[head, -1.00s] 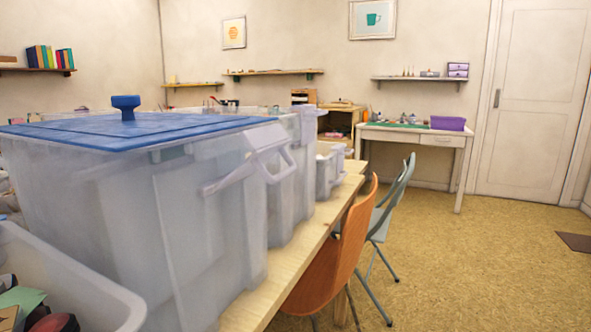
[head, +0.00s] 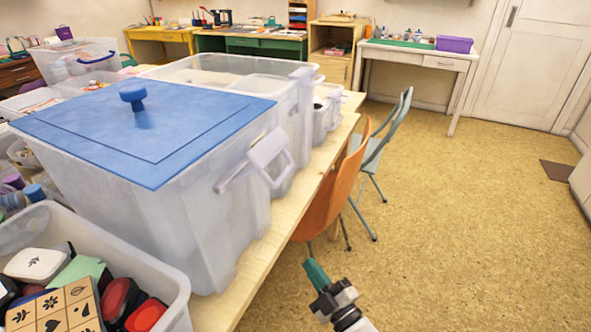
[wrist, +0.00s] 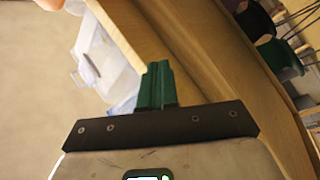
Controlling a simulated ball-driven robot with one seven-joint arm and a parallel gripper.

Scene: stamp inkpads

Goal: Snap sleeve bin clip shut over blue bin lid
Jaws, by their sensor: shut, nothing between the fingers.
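The blue bin lid (head: 70,125), with a round knob, lies on top of a large clear bin (head: 205,235) at the table's edge. The pale sleeve bin clip (head: 268,150) is on the bin's right side, tilted outward, with its loop standing off the wall. My gripper (head: 314,270) is at the lower right in the head view, below and right of the clip and apart from it. Its green fingers are together and empty in the wrist view (wrist: 156,80). A translucent bin part (wrist: 105,60) shows left of the fingers there; I cannot tell which.
An open bin of stamps and inkpads (head: 175,285) stands in front of the large bin. More clear bins (head: 295,85) stand behind it. An orange chair (head: 335,195) and a grey chair (head: 378,150) are at the table's right side. The floor (head: 470,240) at right is clear.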

